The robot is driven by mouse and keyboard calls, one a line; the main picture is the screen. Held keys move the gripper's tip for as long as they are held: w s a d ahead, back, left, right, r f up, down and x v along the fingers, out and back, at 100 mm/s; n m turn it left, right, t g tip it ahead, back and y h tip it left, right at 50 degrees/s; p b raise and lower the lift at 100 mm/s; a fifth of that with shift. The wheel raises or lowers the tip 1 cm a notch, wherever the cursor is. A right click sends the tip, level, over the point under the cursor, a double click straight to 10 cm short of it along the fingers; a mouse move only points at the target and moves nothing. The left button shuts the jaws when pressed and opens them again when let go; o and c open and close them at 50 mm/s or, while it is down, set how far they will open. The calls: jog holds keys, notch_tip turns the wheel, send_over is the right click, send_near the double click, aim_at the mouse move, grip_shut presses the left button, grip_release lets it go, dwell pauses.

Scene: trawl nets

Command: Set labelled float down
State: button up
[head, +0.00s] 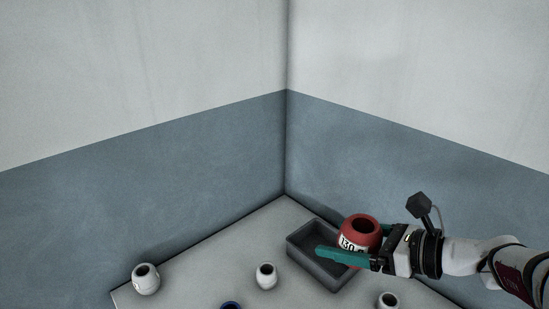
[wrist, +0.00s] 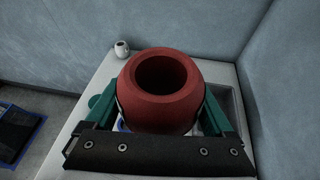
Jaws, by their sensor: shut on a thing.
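The labelled float (head: 361,229) is red and barrel-shaped, with an open hole in its top and a white label with dark characters on its side. My gripper (head: 350,245) is shut on it, with a green finger on either side. In the head view the float is in front of the right part of a dark grey tray (head: 302,254); I cannot tell its height above it. In the wrist view the float (wrist: 162,92) fills the middle, roughly upright between the fingers, and hides much of what lies below. The tray (wrist: 222,98) shows to its right.
A blue-rimmed thing (head: 230,305) is cut off at the bottom edge. Walls close in the back. Bare table (head: 210,265) lies between the floats.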

jog(key=s+d+f+n+g, duration=0.1)
jog(key=s+f+n+g, duration=0.2)
jog(key=f+n+g, duration=0.45)
jog(key=s+d+f+n+g, duration=0.1)
jog(key=s+f+n+g, duration=0.3)
jog(key=f+n+g, duration=0.35)
jog(key=w+d+f+n+g+h, duration=0.2)
jog(key=w+d+f+n+h, duration=0.15)
jog(key=n+h, duration=0.5)
jog(key=w+d+f+n+g+h, duration=0.25)
jog(key=d+n+h, duration=0.25)
jog(key=n+h, duration=0.3)
jog(key=w+a+n+t+h, duration=0.1)
jog(key=w+n+t+h, duration=0.7)
jog(key=w+n+t, duration=0.25)
jog(key=n+t+y, duration=0.9)
jog(key=n+t, duration=0.5)
jog(key=n, duration=0.1)
send_over(245, 250)
jog(key=shift+h, duration=0.25)
jog(key=f, duration=0.6)
jog(key=shift+s+d+f, duration=0.1)
jog(key=shift+s+d, duration=0.05)
jog(key=shift+d, duration=0.05)
jog(key=f, duration=0.4)
jog(key=shift+a, duration=0.25)
jog(key=shift+f, duration=0.1)
jog(key=shift+f, duration=0.1)
